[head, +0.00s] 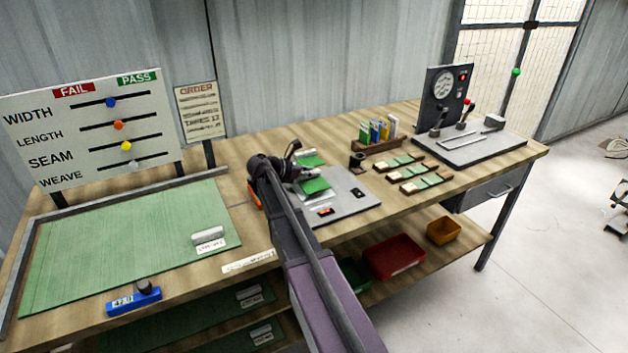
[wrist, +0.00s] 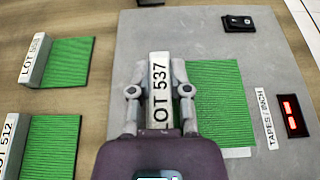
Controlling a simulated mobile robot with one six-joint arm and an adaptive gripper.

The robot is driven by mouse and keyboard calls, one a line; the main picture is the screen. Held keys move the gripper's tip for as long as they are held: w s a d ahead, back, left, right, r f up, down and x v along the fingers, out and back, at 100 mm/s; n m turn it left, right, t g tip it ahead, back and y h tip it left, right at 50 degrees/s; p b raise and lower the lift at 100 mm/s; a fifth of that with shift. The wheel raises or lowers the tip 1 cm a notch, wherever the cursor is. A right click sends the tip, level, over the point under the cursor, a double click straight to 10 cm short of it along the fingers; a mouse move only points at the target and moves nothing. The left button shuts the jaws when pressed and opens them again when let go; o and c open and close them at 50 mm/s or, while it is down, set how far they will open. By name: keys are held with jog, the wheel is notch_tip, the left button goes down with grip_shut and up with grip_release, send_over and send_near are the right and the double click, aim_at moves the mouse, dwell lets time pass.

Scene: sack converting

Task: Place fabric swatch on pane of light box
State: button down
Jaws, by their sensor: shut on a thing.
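My gripper (wrist: 160,91) is shut on the pale header block marked LOT 537 (wrist: 159,75) of a green fabric swatch (wrist: 218,105). In the head view my gripper (head: 308,174) is over the grey light box (head: 348,203), with the green swatch (head: 316,186) beside the fingers. The swatch covers most of the light box's pane; a pale strip of the pane (wrist: 238,153) shows along one edge. I cannot tell whether the swatch touches it. The light box has a black switch (wrist: 240,22) and a red display (wrist: 290,116) labelled TAPES/INCH.
Two other green swatches, one above (wrist: 68,62) and one marked LOT 512 (wrist: 50,145), lie on the wooden bench left of the light box in the wrist view. Sample strips (head: 425,180), a dark cup (head: 357,161) and a gauge stand (head: 440,100) are to the right.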

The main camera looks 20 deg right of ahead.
jog(key=shift+f+b, duration=0.9)
jog(key=shift+f, duration=0.25)
jog(key=shift+f, duration=0.2)
jog(key=c, duration=0.6)
grip_release()
jog(key=shift+r, duration=0.2)
jog(key=shift+r, duration=0.15)
jog(key=p+v, duration=0.4)
jog(key=v, duration=0.6)
jog(key=shift+a+r, duration=0.15)
jog(key=shift+a, duration=0.15)
jog(key=shift+s+a+r+p, duration=0.15)
jog(key=shift+a+p, duration=0.2)
jog(key=shift+a, duration=0.25)
